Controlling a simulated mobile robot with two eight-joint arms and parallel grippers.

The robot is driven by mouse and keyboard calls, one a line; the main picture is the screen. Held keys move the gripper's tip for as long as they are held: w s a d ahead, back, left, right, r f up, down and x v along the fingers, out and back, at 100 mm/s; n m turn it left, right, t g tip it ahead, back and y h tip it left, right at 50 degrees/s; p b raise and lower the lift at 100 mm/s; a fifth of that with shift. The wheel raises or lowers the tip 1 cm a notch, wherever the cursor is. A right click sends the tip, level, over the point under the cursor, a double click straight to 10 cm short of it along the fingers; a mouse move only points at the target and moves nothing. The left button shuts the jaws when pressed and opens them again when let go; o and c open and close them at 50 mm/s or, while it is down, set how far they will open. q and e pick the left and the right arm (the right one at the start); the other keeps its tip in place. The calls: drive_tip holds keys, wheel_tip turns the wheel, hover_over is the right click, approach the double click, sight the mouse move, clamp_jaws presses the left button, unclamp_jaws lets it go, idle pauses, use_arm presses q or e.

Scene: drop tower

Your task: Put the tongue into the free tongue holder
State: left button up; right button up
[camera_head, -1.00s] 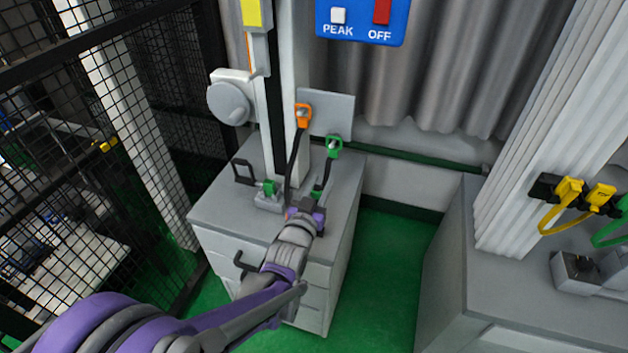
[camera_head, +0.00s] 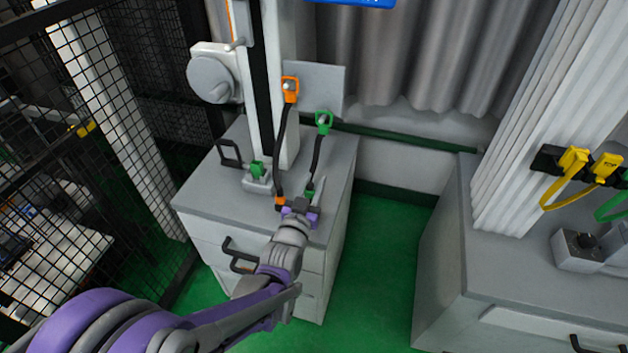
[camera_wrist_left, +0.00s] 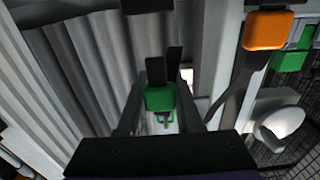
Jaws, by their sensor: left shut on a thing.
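A green tongue (camera_wrist_left: 160,98) sits between the fingers of my left gripper (camera_head: 300,204), which is shut on it above the front right of the grey cabinet top. In the head view its green end (camera_head: 309,195) shows just beyond the fingers, at the lower end of a black strap that runs up to a green ring (camera_head: 324,122). An orange piece (camera_head: 280,201) on another strap hangs left of the gripper; an orange piece also shows in the wrist view (camera_wrist_left: 268,30). A small grey holder box (camera_head: 258,183) with a green piece stands on the cabinet (camera_head: 205,190). My right gripper is out of view.
A tall pale column (camera_head: 285,130) with a round grey unit (camera_head: 212,80) rises behind. Mesh fencing is at left. Yellow tongues (camera_head: 573,160) hang above the right cabinet. Green floor lies between the cabinets.

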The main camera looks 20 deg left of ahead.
use_arm(q)
drive_tip(key=shift+f+b, duration=1.55)
drive_tip(key=shift+f, duration=0.8)
drive_tip(key=shift+f, duration=0.2)
drive_tip(key=o, duration=1)
drive_tip(key=shift+o, duration=0.2)
drive_tip(key=s, duration=1.1)
drive_tip(key=shift+a+p, duration=0.15)
drive_tip(key=shift+p, duration=0.15)
drive_tip(key=shift+w, duration=0.1)
